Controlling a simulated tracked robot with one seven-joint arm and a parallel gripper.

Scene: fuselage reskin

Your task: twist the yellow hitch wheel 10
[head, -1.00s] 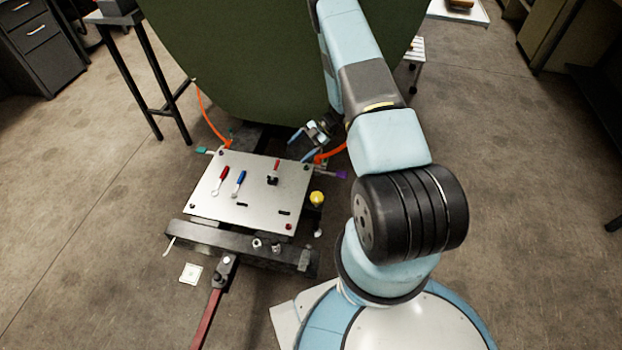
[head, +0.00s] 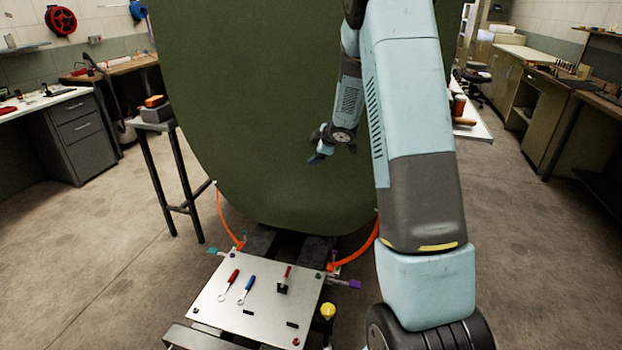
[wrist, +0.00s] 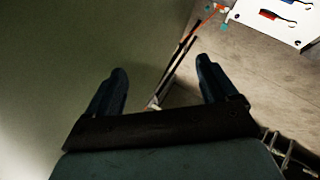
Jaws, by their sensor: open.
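The yellow hitch wheel (head: 328,311) is a small round yellow knob on a dark post at the right edge of the metal plate, low in the head view. My gripper (head: 316,158) is well above and beyond it, in front of the green fuselage skin. In the wrist view my gripper (wrist: 160,68) has its two dark blue fingers wide apart with nothing between them. The yellow wheel does not show in the wrist view.
The plate (head: 232,313) carries red and blue handled tools. The green fuselage panel (head: 265,110) fills the middle. Orange hoses (head: 359,254) run beside the plate. A dark stand (head: 168,155) is at left. Open floor (head: 90,270) lies at left.

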